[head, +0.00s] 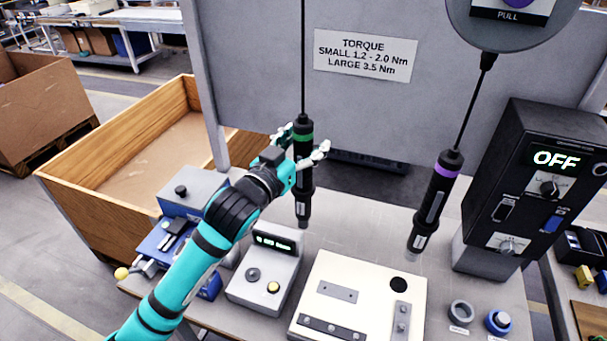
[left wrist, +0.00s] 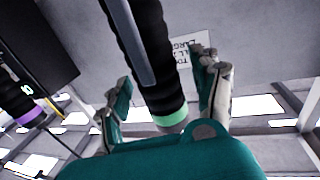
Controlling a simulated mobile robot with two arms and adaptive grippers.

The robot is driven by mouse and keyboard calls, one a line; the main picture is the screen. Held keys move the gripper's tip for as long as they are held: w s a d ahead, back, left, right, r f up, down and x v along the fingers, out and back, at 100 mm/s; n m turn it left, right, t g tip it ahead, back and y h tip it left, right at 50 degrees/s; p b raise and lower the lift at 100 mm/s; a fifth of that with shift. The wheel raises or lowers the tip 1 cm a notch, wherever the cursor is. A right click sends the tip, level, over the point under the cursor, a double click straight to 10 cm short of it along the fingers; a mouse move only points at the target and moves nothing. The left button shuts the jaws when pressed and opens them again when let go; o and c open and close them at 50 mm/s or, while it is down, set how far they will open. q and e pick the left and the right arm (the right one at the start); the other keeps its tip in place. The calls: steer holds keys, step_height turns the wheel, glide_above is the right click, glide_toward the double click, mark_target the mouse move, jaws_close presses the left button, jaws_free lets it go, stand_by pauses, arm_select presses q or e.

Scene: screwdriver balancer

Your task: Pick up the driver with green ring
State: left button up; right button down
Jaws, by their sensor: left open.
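The driver with the green ring (head: 304,188) is a black tool hanging upright on a cable above the bench in the head view. In the left wrist view the same driver (left wrist: 148,50) stands between the fingers, its green ring close to the palm. My left gripper (head: 304,148) is open, with its fingers on either side of the driver near the ring; I cannot tell whether either one touches it. A second driver with a purple ring (head: 436,203) hangs tilted to the right. My right gripper is not in view.
A grey control box (head: 265,268) and a cream fixture plate (head: 360,305) stand on the bench below. A black box reading OFF (head: 535,185) stands at right. A grey panel with a torque sign (head: 365,56) is behind. A wooden crate (head: 75,185) is at left.

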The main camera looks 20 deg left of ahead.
arm_select(q)
steer(key=shift+s, duration=0.1)
steer(key=shift+c, duration=0.4)
steer(key=shift+c, duration=1.2)
jaws_close()
steer(key=shift+r, duration=0.2)
